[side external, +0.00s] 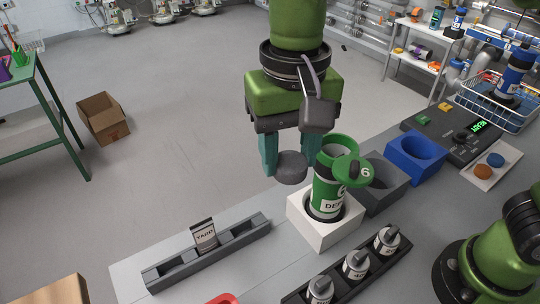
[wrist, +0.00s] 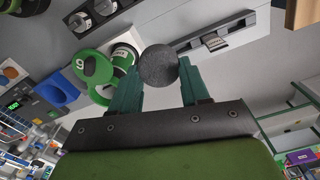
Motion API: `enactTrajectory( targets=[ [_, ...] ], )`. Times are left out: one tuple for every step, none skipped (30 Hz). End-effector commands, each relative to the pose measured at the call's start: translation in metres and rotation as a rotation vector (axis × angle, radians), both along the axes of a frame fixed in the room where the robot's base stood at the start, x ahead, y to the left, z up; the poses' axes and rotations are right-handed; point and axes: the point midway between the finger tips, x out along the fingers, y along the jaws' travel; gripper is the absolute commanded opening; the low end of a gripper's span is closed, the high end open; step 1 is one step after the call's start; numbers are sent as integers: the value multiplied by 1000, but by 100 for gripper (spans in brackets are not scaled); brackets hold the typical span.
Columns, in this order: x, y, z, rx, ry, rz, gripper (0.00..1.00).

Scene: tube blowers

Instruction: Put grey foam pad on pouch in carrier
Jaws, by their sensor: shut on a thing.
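The grey foam pad (side external: 291,168) is a dark round disc. My gripper (side external: 290,160) is shut on it, with one teal finger on each side, and holds it in the air. In the wrist view the pad (wrist: 158,66) sits between the fingertips. The carrier (side external: 326,196) is a green and white canister standing upright in a white block, just right of the pad and apart from it. The carrier also shows in the wrist view (wrist: 123,54). The pouch is not visible; the carrier's inside is hidden.
The white block (side external: 318,233) adjoins a dark grey socket block (side external: 388,183) and a blue one (side external: 416,158). A dark rack (side external: 350,270) with several small canisters is in front. A grey rail (side external: 210,252) with a YARD card lies left. A wire basket stands back right.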

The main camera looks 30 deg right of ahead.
Motion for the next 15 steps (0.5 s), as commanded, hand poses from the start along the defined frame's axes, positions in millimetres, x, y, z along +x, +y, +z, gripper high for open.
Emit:
enactTrajectory(
  targets=[
    [1,1,13,3,-3,-1,18],
    [1,0,19,2,-3,-1,18],
    [1,1,28,3,-2,-1,18],
    [1,0,34,3,-3,-2,18],
    [0,0,39,3,-1,-2,18],
    [1,0,44,1,-1,-1,18],
    [1,0,48,1,-1,0,18],
    [1,0,52,1,0,-1,18],
    [1,0,58,1,0,-2,18],
    [0,0,62,2,-1,-2,18],
    [1,-2,65,1,0,-11,18],
    [6,-11,64,-2,1,-54,18],
    [8,-16,64,-2,1,-83,18],
    [10,-21,64,-3,1,-111,18],
    [13,-27,64,-2,1,-150,18]
  ],
)
